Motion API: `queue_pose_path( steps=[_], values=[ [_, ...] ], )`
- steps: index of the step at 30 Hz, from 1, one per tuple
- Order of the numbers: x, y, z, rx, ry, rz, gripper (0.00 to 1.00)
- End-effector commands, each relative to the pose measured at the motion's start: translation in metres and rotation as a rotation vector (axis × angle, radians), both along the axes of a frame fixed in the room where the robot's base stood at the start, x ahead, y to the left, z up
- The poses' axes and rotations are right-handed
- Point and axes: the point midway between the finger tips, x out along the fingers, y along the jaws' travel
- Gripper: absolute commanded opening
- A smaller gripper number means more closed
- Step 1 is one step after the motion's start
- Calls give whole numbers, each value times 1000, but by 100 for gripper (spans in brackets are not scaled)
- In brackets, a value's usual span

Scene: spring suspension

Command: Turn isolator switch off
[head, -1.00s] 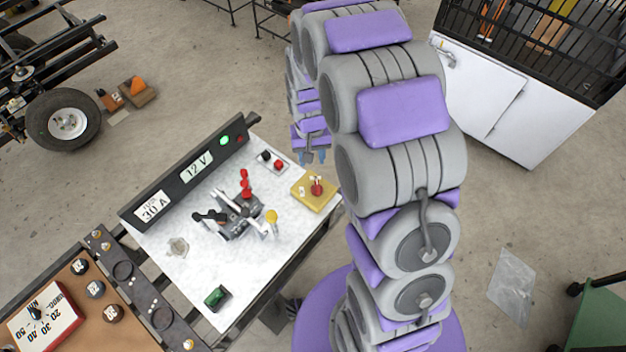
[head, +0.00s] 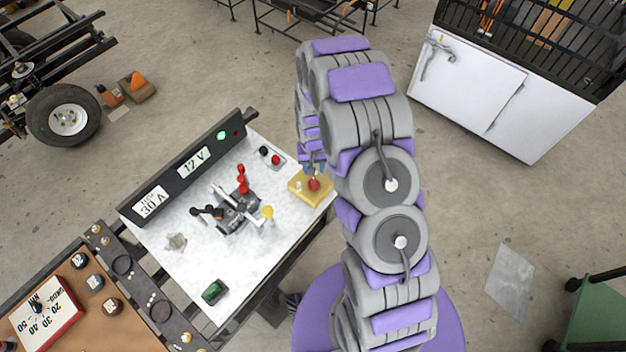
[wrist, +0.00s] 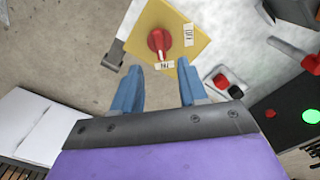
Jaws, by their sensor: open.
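The isolator switch is a red rotary knob (head: 314,184) on a yellow plate (head: 298,194) at the right corner of the white bench panel. In the wrist view, the red knob (wrist: 158,40) and yellow plate (wrist: 200,20) lie just beyond my fingertips. The knob's handle points toward the lower small white label (wrist: 165,65), which seems to read ON. Another label (wrist: 188,34), seemingly OFF, is to its right. My gripper (wrist: 159,68) is open and empty, its blue fingers either side of the line to the knob. In the head view my gripper (head: 312,168) is partly hidden by my arm.
A display bar (head: 188,168) with a lit green lamp runs along the panel's back. Red and black terminals (head: 270,157) sit near the switch. A lever mechanism (head: 238,212) stands mid-panel. Open floor lies right of the bench, before a white cabinet (head: 480,95).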

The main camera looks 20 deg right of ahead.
Motion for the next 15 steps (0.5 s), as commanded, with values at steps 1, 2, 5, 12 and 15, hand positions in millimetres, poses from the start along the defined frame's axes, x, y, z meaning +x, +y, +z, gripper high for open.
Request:
queue_pose_path(
  steps=[1, 2, 5, 12, 15],
  values=[
    [-1, 0, -12, 0, 3, -1, 43],
    [0, 0, -18, 0, 1, -1, 43],
    [0, 4, -35, -4, 1, -1, 43],
    [1, 15, -69, -18, -2, 0, 43],
    [1, 13, -76, -15, -3, 0, 43]
  ],
)
